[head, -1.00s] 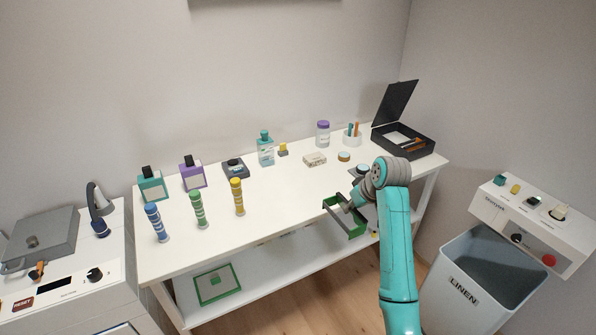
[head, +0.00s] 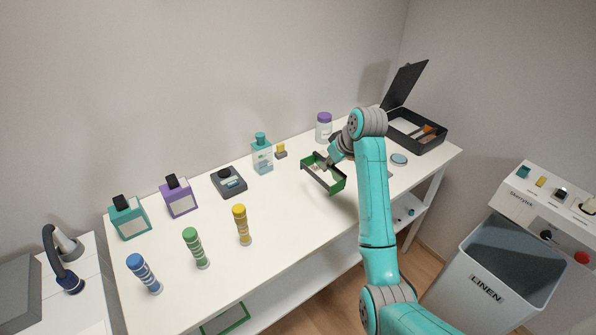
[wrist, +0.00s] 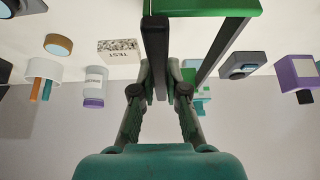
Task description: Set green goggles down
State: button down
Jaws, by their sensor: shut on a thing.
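The green goggles (head: 338,187) have a green front and dark side arms. My gripper (head: 326,163) is shut on them, over the back middle of the white table. In the wrist view the goggles' green front (wrist: 215,7) is at the top. One dark side arm (wrist: 155,55) runs down between the fingers of my gripper (wrist: 160,75). I cannot tell how far the goggles are above the tabletop. A green-bordered panel (head: 224,319) is on the lower shelf, partly cut off below.
The white table (head: 285,225) has clear room at front centre. Blue, green and yellow striped cylinders (head: 243,225) stand at left. Behind are a teal bottle (head: 262,157), a dark device (head: 229,182) and a purple-lidded jar (head: 324,128). An open black case (head: 415,130) is at right.

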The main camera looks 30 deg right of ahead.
aim_at(342, 173)
jog(key=f, duration=0.5)
jog(key=shift+w+f, duration=0.25)
jog(key=shift+f, duration=2.25)
jog(key=c, duration=1.2)
grip_release()
jog(key=shift+f, duration=0.1)
jog(key=v, duration=1.2)
